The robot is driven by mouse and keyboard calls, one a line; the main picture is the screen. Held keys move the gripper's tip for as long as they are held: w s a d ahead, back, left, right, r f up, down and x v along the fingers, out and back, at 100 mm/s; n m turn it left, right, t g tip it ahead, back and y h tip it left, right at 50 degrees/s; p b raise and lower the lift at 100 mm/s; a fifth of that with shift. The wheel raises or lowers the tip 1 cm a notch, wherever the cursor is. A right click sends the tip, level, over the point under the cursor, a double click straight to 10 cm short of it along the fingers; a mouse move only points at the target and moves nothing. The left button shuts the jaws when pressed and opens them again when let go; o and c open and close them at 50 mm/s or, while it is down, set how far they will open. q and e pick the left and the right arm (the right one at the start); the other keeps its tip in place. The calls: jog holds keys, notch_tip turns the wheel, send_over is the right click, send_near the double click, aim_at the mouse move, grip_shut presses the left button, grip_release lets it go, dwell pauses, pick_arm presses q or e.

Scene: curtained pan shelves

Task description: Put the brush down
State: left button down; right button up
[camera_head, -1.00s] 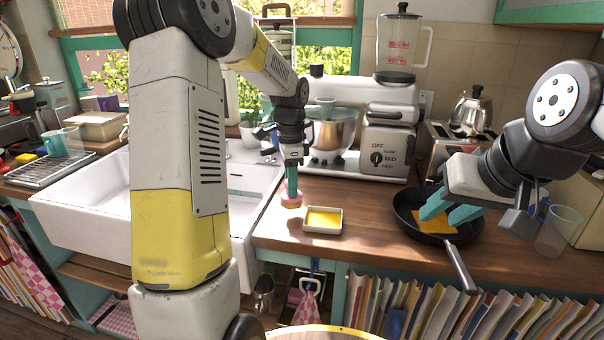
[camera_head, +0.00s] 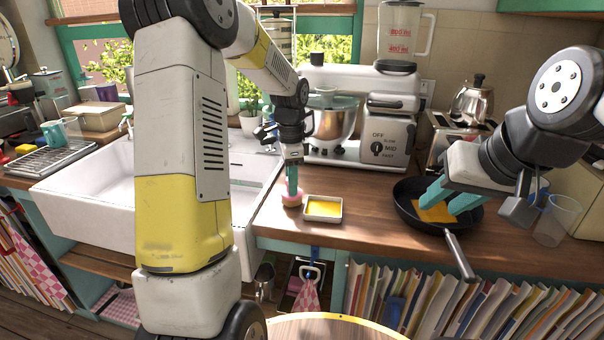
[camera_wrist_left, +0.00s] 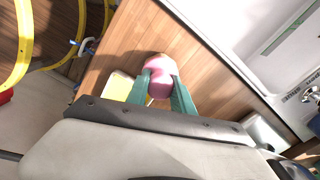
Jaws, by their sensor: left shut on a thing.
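The brush (camera_head: 292,200) has a pink top and a paler lower part. It is upright at the counter's left end, just left of the square dish of yellow liquid (camera_head: 323,208). My left gripper (camera_head: 292,188) points down and its teal fingers are shut on the brush. In the left wrist view the pink brush (camera_wrist_left: 160,74) sits between the fingertips, over the wood. Its underside is hidden, so I cannot tell whether it touches the counter. My right gripper (camera_head: 452,200) is open over the black pan (camera_head: 407,213), with its teal fingers apart.
An orange flat piece (camera_head: 436,212) lies in the pan beneath the right fingers. The white sink (camera_head: 90,212) is left of the brush. A stand mixer (camera_head: 388,135) stands behind. A clear cup (camera_head: 557,220) is at the right. The counter between dish and pan is clear.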

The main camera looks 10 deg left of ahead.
pick_arm(q)
jog(key=shift+f, duration=0.45)
dwell(0.4)
jog(key=c, duration=1)
grip_release()
notch_tip(320, 180, up, 8)
jog(key=shift+f, duration=0.1)
jog(key=shift+c, duration=0.5)
grip_shut()
dwell(0.5)
